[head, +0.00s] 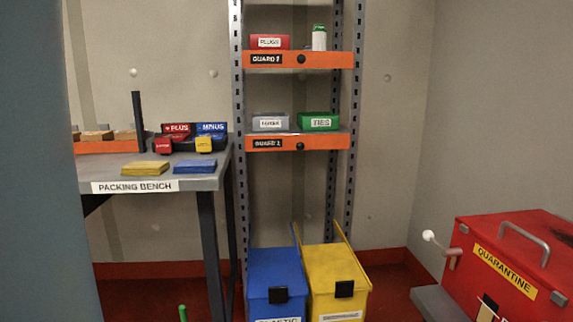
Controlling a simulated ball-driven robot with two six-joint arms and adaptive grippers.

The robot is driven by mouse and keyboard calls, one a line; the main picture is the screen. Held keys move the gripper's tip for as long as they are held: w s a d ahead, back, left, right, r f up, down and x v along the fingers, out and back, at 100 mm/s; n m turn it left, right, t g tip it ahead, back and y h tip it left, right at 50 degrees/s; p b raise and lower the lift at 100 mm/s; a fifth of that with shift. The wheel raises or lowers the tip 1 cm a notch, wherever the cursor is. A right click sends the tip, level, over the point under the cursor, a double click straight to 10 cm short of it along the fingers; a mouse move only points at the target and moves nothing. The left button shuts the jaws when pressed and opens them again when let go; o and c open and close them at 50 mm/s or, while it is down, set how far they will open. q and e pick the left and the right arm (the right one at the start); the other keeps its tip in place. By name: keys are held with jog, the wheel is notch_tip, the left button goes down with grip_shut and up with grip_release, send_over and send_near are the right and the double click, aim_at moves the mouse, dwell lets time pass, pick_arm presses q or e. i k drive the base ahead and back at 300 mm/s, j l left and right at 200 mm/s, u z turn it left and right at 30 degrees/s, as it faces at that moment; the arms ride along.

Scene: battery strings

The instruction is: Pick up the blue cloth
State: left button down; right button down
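The blue cloth (195,166) lies flat and folded on the packing bench (215,176), near its front right corner. A yellow cloth (145,168) lies beside it to the left, with a gap between them. Neither of my grippers is in the head view, so I cannot see whether they are open or shut.
Behind the cloths stand red PLUS (176,128) and blue MINUS (212,128) holders. A shelf rack (239,150) stands right of the bench. Blue (275,270) and yellow (335,262) bins stand below. A red QUARANTINE box (480,232) is at right.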

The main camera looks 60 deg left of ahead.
aim_at(193, 166)
jog(key=u, duration=2.4)
